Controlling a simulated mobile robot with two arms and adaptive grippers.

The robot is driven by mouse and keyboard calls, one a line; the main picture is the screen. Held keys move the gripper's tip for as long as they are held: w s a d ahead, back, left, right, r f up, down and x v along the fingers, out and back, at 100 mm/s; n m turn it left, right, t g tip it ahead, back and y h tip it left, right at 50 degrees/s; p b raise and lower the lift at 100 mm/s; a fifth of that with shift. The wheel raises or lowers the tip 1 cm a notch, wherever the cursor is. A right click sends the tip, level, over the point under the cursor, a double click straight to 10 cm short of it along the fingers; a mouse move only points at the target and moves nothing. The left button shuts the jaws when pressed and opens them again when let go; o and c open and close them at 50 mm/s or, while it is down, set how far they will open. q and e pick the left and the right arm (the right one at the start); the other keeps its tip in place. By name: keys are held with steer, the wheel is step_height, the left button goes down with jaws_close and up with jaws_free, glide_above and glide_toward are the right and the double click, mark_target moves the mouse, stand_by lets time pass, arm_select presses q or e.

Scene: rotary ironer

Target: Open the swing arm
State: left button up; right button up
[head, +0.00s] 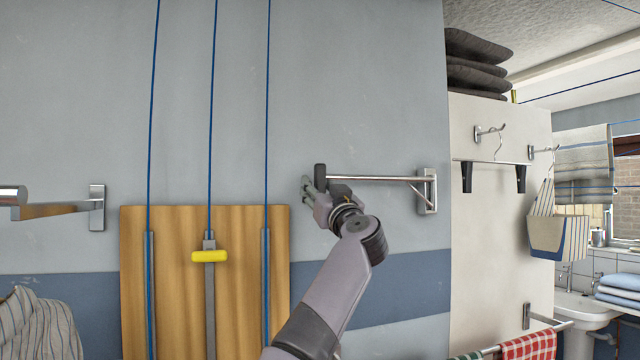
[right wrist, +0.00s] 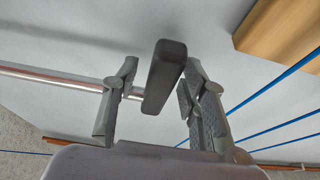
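The swing arm (head: 378,179) is a thin metal bar running left from a wall bracket (head: 427,190), with a dark upright grip (head: 320,177) at its free end. It lies roughly along the grey wall. My right gripper (head: 316,190) is at the grip, reaching up from below. In the right wrist view the grip (right wrist: 165,74) stands between the two spread fingers of my right gripper (right wrist: 160,100), and the metal bar (right wrist: 55,80) runs off to the left. A firm hold does not show. My left gripper is out of view.
A wooden board (head: 185,285) with a yellow handle (head: 211,256) and blue cords is left of my arm. Another metal bracket (head: 97,207) sticks out at far left.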

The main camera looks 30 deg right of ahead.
jaws_close()
stand_by(0.6)
stand_by(0.3)
